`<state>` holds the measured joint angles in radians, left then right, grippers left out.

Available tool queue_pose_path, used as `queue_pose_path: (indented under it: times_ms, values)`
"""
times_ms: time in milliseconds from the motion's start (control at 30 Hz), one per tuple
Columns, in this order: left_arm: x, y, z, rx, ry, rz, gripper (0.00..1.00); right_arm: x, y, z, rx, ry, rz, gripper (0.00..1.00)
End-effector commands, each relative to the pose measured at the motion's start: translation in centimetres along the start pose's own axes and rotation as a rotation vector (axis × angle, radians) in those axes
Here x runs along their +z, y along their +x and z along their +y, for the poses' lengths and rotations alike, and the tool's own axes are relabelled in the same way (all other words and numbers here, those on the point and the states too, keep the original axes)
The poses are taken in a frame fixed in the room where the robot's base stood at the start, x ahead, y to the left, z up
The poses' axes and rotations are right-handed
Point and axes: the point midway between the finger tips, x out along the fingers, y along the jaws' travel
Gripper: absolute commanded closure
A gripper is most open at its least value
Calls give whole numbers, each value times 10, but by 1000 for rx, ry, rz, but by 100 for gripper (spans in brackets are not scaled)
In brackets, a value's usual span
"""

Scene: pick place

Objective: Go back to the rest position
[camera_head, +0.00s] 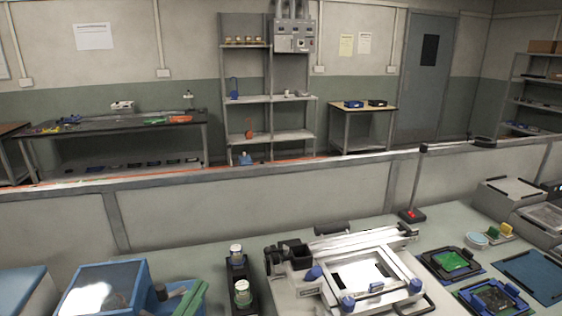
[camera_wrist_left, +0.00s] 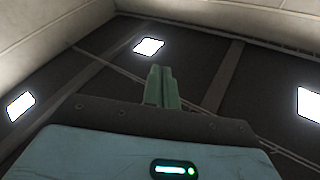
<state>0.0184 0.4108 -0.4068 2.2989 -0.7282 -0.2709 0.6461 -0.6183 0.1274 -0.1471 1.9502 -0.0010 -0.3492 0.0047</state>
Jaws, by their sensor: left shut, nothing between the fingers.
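My left gripper (camera_head: 193,298) shows at the bottom left of the head view, where its green fingers come up over the bench. In the left wrist view the two green fingers (camera_wrist_left: 161,87) stand side by side, shut with nothing between them. They point up toward a dark ceiling with bright light panels. My right gripper is in neither view.
A blue-framed box (camera_head: 137,290) stands beside the left gripper. A white fixture (camera_head: 345,278), small jars (camera_head: 242,292) and green circuit boards (camera_head: 450,261) occupy the bench (camera_head: 455,222). A low partition (camera_head: 250,200) runs behind it. Shelves (camera_head: 268,135) and tables stand beyond.

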Motion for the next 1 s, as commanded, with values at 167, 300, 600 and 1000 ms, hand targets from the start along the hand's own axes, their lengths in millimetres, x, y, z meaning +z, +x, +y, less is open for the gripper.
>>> queue_pose_path:
  times_ms: [167,300,600,1000]
  values:
    - [76,-50,-18,-169,-99,-403,100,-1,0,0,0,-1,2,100]
    - [131,-113,-12,-215,-165,-750,100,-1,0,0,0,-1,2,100]
    - [178,-241,32,-118,-276,-1319,100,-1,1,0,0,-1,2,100]
    - [170,-331,71,61,-367,-1660,100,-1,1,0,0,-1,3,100]
